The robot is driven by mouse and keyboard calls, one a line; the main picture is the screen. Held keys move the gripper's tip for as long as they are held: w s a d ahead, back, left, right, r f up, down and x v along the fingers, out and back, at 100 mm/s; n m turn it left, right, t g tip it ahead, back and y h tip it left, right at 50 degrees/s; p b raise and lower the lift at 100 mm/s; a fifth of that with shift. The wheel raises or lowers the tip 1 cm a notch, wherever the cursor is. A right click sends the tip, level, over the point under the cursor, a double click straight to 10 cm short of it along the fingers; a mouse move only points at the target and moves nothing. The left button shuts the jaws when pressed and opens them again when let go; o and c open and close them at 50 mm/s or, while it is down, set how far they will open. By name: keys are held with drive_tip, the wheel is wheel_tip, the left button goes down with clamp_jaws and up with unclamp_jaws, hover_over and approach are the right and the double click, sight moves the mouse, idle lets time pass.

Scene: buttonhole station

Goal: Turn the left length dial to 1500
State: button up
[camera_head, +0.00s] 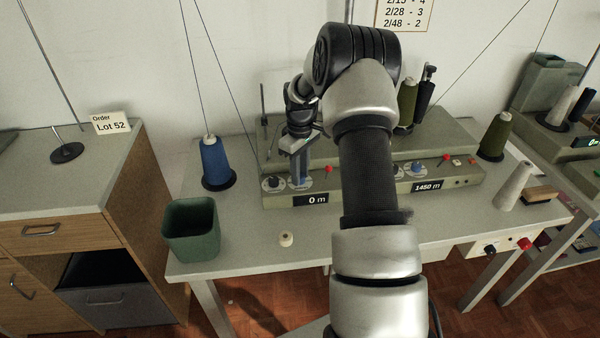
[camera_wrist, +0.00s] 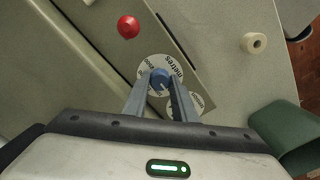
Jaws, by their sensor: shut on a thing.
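The left length dial (camera_wrist: 147,65) is a white disc marked "metres" with a blue knob (camera_wrist: 160,77) at its centre, in the wrist view. My gripper (camera_wrist: 161,84) has one finger on each side of this knob and is shut on it. In the head view my gripper (camera_head: 300,178) reaches down to the dial from above and hides most of it. The left display (camera_head: 311,200) below reads "0 m". The numbers around the dial are partly covered and too small to read surely.
A second dial (camera_head: 273,184) sits just left, and a red knob (camera_head: 329,169) to the right. The right-hand unit's display (camera_head: 427,187) reads "1450 m". A blue thread cone (camera_head: 215,163), a green bin (camera_head: 191,230) and a small spool (camera_head: 286,239) stand nearby; the front table is mostly clear.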

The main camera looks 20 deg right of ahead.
drive_tip(key=m, duration=0.4)
drive_tip(key=shift+m, duration=0.4)
drive_tip(key=m, duration=0.4)
drive_tip(key=shift+m, duration=0.3)
drive_tip(key=m, duration=0.4)
drive_tip(key=shift+m, duration=2.1)
drive_tip(key=o, duration=1)
drive_tip(key=shift+o, duration=0.2)
